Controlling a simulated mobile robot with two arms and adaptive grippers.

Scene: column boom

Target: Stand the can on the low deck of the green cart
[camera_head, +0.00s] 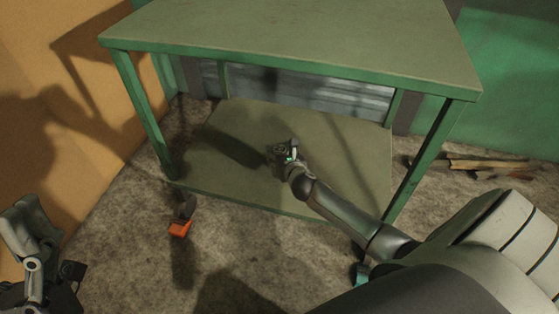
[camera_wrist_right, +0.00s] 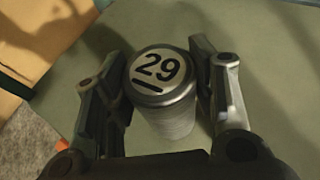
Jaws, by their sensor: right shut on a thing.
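The can (camera_wrist_right: 158,70) is a grey metal cylinder with a pale lid marked 29. My right gripper (camera_wrist_right: 160,85) is shut on it, one finger on each side. In the head view my right gripper (camera_head: 285,156) is over the low deck (camera_head: 340,160) of the green cart (camera_head: 300,45), beneath its top. The can looks upright against the deck, but I cannot tell whether its base touches it. The can is small and dark in the head view. My left arm is at the lower left, and its finger state is unclear.
The cart's green legs (camera_head: 148,115) and top edge frame the low deck. The deck around the can looks bare. A small orange and dark item (camera_head: 180,229) is near the front left leg. Wooden pieces (camera_head: 485,164) lie on the floor at the right.

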